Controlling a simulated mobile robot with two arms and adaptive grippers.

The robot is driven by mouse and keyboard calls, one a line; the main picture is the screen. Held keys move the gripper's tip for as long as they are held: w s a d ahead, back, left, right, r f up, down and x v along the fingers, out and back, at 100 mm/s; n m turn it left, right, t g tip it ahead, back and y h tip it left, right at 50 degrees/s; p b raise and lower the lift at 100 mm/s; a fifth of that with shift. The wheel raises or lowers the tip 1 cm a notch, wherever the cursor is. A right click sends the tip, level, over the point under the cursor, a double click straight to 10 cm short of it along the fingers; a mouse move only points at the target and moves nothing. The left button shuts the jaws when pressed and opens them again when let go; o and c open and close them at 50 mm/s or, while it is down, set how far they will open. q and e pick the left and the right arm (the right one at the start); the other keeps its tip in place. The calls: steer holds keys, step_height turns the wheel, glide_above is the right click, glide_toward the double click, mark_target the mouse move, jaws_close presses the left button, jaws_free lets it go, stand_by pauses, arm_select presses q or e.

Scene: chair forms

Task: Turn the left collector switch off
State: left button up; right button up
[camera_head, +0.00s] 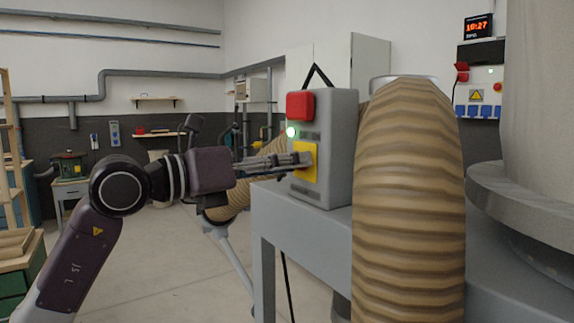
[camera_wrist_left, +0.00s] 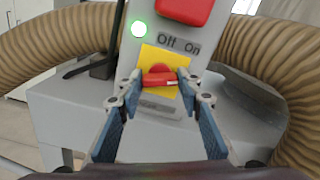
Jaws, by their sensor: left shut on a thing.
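The collector switch is a red rotary knob (camera_wrist_left: 158,76) on a yellow plate (camera_wrist_left: 163,57), with "Off" and "On" printed above it. The plate also shows in the head view (camera_head: 307,176) on the front of a grey control box (camera_head: 335,150). My left gripper (camera_wrist_left: 158,82) is shut on the red knob, one fingertip at each side of it. In the head view my left gripper (camera_head: 303,160) reaches the plate from the left and hides the knob. A green lamp (camera_wrist_left: 139,29) is lit beside the labels. My right gripper is in neither view.
A large red button (camera_head: 299,105) sits above the switch. A ribbed tan hose (camera_head: 408,200) stands close to the right of the box. The box is on a grey metal stand (camera_head: 310,235). Open floor lies to the left.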

arm_select(q)
steer(key=n+p, duration=0.1)
steer(key=n, duration=1.2)
steer(key=shift+n, duration=0.4)
stand_by(0.4)
steer(key=o, duration=1.2)
steer(key=shift+c, duration=0.2)
steer(key=v, duration=1.2)
steer(key=shift+w, duration=0.1)
